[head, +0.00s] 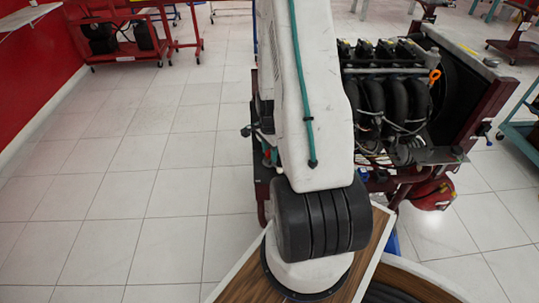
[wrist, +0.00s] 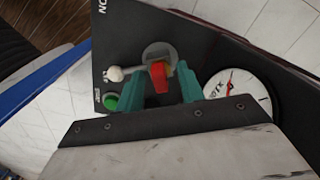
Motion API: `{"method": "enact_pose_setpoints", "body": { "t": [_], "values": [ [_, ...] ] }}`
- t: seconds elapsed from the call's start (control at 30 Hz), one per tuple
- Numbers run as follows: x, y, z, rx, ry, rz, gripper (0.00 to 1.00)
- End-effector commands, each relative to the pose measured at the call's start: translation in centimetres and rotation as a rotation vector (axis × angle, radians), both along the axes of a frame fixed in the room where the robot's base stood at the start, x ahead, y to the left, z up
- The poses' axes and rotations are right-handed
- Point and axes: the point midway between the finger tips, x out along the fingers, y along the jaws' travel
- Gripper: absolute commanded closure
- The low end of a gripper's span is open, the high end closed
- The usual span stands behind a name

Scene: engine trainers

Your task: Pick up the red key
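The red key (wrist: 159,76) shows in the wrist view, on a round grey mount on a dark panel (wrist: 125,45). My gripper (wrist: 160,84) has two teal fingers, one on each side of the key in the picture. The fingers stand apart, with the key in the space between them. I see no clear contact; how deep the key sits between the fingertips is hard to tell. In the head view my arm hides the panel, the key and my gripper.
A green button (wrist: 110,101), a pale knob (wrist: 115,74) and a white dial gauge (wrist: 238,95) are close to the fingers. In the head view, an engine trainer (head: 395,110) stands just right of my arm. The tiled floor (head: 130,190) at left is clear.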

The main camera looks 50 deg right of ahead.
Motion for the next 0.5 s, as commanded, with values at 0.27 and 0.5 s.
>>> {"method": "enact_pose_setpoints", "body": {
  "t": [0.27,0.5],
  "values": [
    [0.03,-0.02,0.05,0.000,-0.001,0.000,0.92],
    [0.03,-0.02,0.06,0.000,-0.001,0.000,1.00]
  ]
}}
